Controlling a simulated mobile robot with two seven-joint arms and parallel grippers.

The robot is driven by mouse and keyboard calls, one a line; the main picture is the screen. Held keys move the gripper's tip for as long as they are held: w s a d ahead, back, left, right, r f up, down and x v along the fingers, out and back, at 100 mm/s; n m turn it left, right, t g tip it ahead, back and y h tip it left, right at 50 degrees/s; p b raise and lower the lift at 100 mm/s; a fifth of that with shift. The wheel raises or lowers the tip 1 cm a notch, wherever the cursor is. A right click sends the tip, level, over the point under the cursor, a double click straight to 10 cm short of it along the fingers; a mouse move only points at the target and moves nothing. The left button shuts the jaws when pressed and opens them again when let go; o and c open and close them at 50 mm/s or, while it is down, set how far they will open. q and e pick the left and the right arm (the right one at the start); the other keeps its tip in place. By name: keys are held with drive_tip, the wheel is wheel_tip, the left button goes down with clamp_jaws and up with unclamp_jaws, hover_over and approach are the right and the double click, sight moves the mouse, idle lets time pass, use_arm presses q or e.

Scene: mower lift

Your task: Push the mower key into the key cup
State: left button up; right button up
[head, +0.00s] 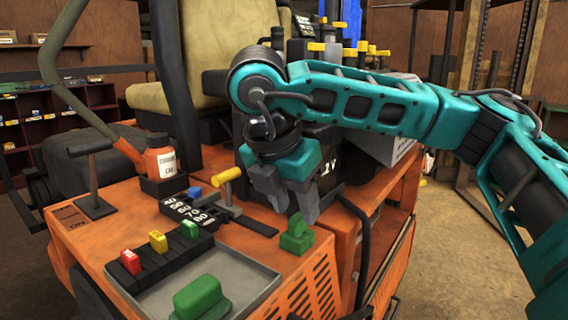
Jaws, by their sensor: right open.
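I cannot tell for sure which item is the mower key or the key cup. A green block-shaped piece (297,236) stands on the orange deck, just below my right gripper (294,208). The gripper points down with its fingers apart and nothing visible between them. It appears above and slightly behind the green piece; contact cannot be told. Red (131,262), yellow (158,241) and green (190,229) tagged pieces stand in a black rack (172,262). A larger green piece (198,298) lies in a grey tray (250,275). My left gripper is out of view.
A yellow-handled lever (228,176) and a black number block (190,212) are left of the gripper. A bottle (166,162) stands in a black holder (163,187). A black T-shaped piece (95,205) stands at left. A black bent bar (363,240) is at right.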

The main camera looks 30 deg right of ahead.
drive_tip(key=p+v, duration=0.2)
drive_tip(key=v, duration=0.9)
drive_tip(key=shift+s+f, duration=0.1)
drive_tip(key=shift+s, duration=0.05)
